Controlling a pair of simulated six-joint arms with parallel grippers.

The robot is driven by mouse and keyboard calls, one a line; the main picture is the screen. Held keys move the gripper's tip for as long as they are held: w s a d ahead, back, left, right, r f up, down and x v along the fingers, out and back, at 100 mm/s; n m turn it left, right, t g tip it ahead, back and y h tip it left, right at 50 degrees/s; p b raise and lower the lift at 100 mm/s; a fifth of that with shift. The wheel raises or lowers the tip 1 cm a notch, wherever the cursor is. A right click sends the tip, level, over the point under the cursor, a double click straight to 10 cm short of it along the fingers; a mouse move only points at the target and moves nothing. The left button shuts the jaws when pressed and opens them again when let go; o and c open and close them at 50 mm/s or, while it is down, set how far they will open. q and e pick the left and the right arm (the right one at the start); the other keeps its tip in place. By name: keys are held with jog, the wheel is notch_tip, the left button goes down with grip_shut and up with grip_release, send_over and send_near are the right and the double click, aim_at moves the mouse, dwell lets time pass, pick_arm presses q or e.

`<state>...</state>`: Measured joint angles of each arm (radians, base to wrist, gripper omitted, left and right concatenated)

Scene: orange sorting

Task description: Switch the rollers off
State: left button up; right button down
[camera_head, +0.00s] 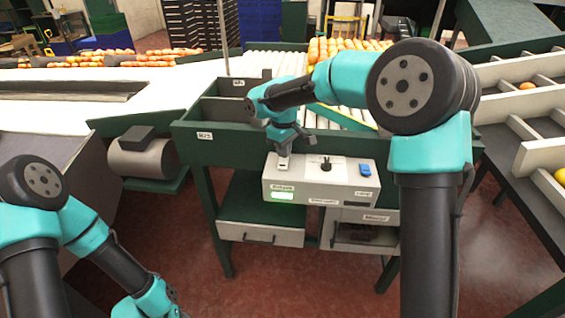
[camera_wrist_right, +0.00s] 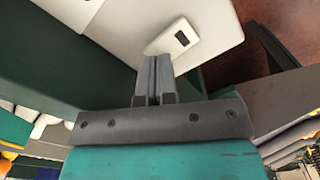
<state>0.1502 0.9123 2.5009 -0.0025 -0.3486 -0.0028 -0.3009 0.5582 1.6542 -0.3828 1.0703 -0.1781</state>
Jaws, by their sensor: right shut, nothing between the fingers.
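The control box (camera_head: 310,192) is pale and sits at the front of the green roller table. On its top, from left to right, are a light rocker switch (camera_head: 283,163) under my right gripper, a dark lever (camera_head: 326,164) and a blue switch (camera_head: 365,170). A green lit display (camera_head: 283,196) shows on its front. My right gripper (camera_head: 284,152) is shut and empty, pointing down at the left switch. In the right wrist view the shut fingers (camera_wrist_right: 157,62) reach over the pale box top, beside a small dark slot (camera_wrist_right: 182,39). My left gripper is out of the picture.
The rollers (camera_head: 262,62) lie behind the box, with many oranges (camera_head: 345,47) at their far end. Green table walls (camera_head: 225,145) stand left of the box. Drawers (camera_head: 260,234) hang below. A sorting tray (camera_head: 510,110) is at the right.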

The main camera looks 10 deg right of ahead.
jog(key=shift+r, duration=2.85)
